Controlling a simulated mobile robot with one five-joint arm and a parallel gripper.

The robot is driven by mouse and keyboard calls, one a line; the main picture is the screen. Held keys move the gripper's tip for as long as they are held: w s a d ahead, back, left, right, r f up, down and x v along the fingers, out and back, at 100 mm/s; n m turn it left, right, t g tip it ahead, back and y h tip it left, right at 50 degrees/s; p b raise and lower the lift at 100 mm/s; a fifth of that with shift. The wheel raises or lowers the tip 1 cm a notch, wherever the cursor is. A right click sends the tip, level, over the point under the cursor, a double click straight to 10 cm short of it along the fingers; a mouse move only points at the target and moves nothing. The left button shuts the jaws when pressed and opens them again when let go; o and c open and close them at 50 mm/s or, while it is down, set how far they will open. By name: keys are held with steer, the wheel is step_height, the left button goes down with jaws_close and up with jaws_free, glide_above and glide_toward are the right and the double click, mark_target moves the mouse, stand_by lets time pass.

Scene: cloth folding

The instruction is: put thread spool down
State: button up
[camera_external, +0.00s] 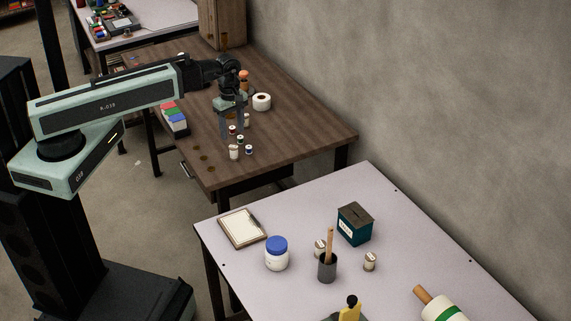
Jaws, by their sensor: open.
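Several small thread spools stand close together on the brown wooden table. A white spool (234,152) is nearest the front, with a dark blue and white spool (249,150) to its right. A green-banded spool (240,139) and a red-banded spool (232,130) stand behind them, under and between my gripper's fingers. Another pale spool (247,120) is by the right finger. My gripper (232,137) points down over this group with its two fingers apart. I cannot tell whether a finger touches any spool.
A white tape roll (262,102) and an orange-topped item (244,80) stand behind the gripper. A box with coloured contents (173,118) is to the left. Small dark discs (204,159) lie near the front edge. The table's right side is clear. A pale table (310,210) stands in front.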

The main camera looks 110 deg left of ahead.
mark_target(233, 147)
step_height(233, 147, up, 3)
steer(key=shift+f+p, duration=0.1)
steer(key=shift+p, duration=0.55)
steer(key=w+d+m, duration=0.4)
steer(key=d+m, duration=0.5)
steer(key=d, duration=0.4)
steer(key=w+d+m, duration=0.4)
steer(key=d+m, duration=0.6)
steer(key=d, duration=0.3)
steer(key=w+d+m, duration=0.3)
steer(key=d+m, duration=0.7)
steer(key=d, duration=0.3)
steer(key=shift+w, duration=0.4)
